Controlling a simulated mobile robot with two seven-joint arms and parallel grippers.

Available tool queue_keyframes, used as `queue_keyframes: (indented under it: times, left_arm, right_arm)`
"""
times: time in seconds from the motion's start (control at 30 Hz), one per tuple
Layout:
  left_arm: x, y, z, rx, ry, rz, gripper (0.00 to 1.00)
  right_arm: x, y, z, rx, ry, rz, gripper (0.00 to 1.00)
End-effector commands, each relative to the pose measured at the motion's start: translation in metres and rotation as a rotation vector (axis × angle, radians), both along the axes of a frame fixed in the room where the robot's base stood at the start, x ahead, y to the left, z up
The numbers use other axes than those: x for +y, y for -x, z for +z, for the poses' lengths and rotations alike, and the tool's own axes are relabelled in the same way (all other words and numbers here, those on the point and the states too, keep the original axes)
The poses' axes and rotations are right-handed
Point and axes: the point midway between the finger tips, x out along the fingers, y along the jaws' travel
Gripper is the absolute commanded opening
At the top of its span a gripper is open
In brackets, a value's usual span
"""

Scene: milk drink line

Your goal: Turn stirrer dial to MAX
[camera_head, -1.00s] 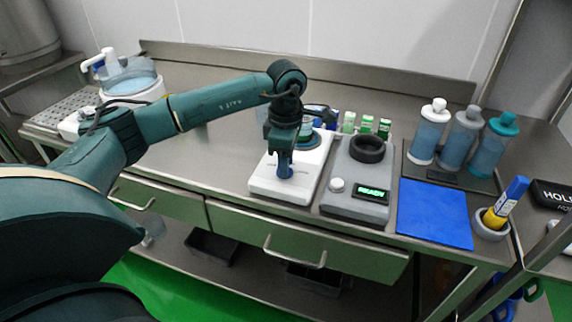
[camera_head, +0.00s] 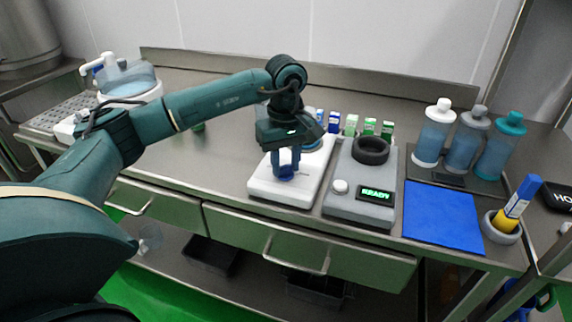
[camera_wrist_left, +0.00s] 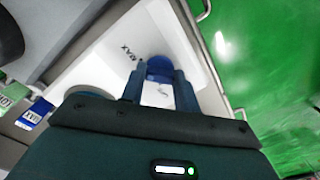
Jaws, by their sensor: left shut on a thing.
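The stirrer (camera_head: 262,185) is a white slab-shaped unit at the counter's front edge, left of the grey device. Its blue dial (camera_head: 286,173) is on the front part of its top and mostly covered by my gripper. My left gripper (camera_head: 285,168) points down and is shut on the dial, with one finger on each side. In the left wrist view the blue dial (camera_wrist_left: 159,67) sits between the two fingertips, and a dark MAX label (camera_wrist_left: 128,51) is printed on the white top beside it. The dial's pointer cannot be made out. My right gripper is not in view.
A grey device (camera_head: 352,209) with a black ring and a READY display stands right of the stirrer. Several small labelled packs (camera_head: 351,124) stand behind. A blue mat (camera_head: 442,218), several bottles (camera_head: 433,134) and a pen cup (camera_head: 502,236) are at the right.

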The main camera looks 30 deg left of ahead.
Motion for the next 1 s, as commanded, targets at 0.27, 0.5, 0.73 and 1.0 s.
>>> queue_keyframes:
  times: [0.27,0.5,0.73,1.0]
  left_arm:
    - [-0.0005,0.0002,0.0003,-0.002,0.002,-0.165,0.08]
    - [-0.0003,0.0004,0.0008,-0.001,0.003,-0.232,0.08]
    - [-0.0003,0.0006,0.001,-0.001,0.003,-0.251,0.08]
    - [-0.0003,0.0005,0.001,-0.001,0.002,-0.251,0.08]
  right_arm:
    - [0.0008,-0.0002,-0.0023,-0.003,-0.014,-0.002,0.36]
    - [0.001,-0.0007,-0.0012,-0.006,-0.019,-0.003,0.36]
    - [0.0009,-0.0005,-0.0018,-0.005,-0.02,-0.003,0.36]
    - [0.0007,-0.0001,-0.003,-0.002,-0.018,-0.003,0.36]
